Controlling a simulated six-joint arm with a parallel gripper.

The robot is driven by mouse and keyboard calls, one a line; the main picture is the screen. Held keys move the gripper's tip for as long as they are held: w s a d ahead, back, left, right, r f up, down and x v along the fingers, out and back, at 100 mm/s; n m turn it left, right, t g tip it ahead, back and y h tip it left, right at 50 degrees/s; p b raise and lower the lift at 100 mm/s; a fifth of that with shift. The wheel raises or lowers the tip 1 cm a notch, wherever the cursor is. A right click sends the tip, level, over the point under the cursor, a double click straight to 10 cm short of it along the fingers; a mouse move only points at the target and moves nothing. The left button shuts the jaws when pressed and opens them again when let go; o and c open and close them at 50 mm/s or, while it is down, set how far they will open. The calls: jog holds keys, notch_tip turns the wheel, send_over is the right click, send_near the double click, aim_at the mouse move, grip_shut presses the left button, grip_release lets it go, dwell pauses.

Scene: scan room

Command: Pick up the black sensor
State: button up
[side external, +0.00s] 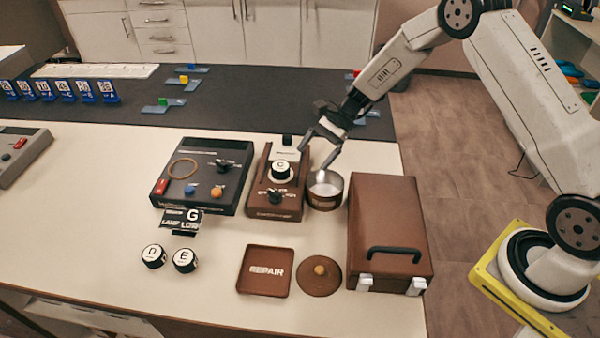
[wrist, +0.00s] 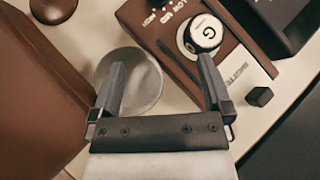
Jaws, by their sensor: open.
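I cannot tell for sure which item is the black sensor. A small black block (side external: 287,140) stands at the back end of a brown device (side external: 262,205); it also shows in the wrist view (wrist: 260,96), right of my right finger. A black cylinder with a white lettered top (side external: 281,170) sits on the device, and in the wrist view (wrist: 203,34) it is just beyond the right fingertip. Two similar cylinders, D (side external: 153,256) and E (side external: 185,260), stand at the front left. My gripper (side external: 316,154) is open and empty above the device's right edge and a metal pot (side external: 325,190).
A brown case (side external: 388,230) stands right of the pot. A black panel (side external: 203,175) with knobs is left of the device. A REPAIR tray (side external: 266,288) and a round brown lid (side external: 319,290) lie in front. The bench is clear at the left front.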

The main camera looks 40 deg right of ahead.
aim_at(282, 165)
jog(key=w+m+y, duration=0.1)
jog(key=w+f+m+t+y, duration=0.1)
jog(key=w, duration=0.1)
jog(key=w+f+m+y, duration=0.1)
jog(key=w, duration=0.1)
jog(key=shift+d+f+t, duration=0.1)
jog(key=shift+d+t, duration=0.2)
jog(key=shift+d, duration=0.05)
jog(key=shift+a, duration=0.1)
jog(key=shift+x, duration=1.25)
jog(key=shift+x, duration=2.65)
jog(key=c, duration=1.3)
jog(key=shift+o, duration=0.2)
